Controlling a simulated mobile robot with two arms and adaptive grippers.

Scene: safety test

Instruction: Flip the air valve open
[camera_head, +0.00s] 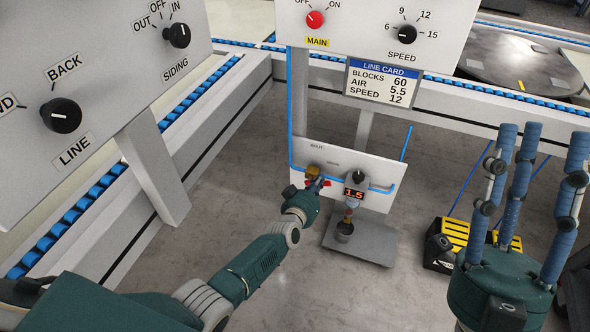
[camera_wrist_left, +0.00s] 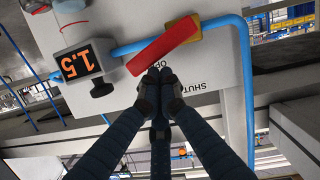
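The air valve is a brass body (camera_head: 313,172) on a blue pipe on the white lower panel. In the left wrist view, its red lever (camera_wrist_left: 163,46) runs diagonally from the brass body (camera_wrist_left: 186,27), over the panel near the partly covered "OPEN" and "SHUT" lettering. My left gripper (camera_head: 308,190) is at the valve and hides part of it. In the left wrist view its fingertips (camera_wrist_left: 160,86) are together just beside the lever; contact is unclear. My right gripper (camera_head: 534,132) has its fingers raised and apart, empty, at the right.
A gauge (camera_head: 354,193) reading 1.5 sits right of the valve; it also shows in the left wrist view (camera_wrist_left: 82,64). A line card (camera_head: 382,83) lists AIR 5.5. Upper panels carry knobs. A yellow-black box (camera_head: 480,236) stands on the floor. Conveyor rails run behind.

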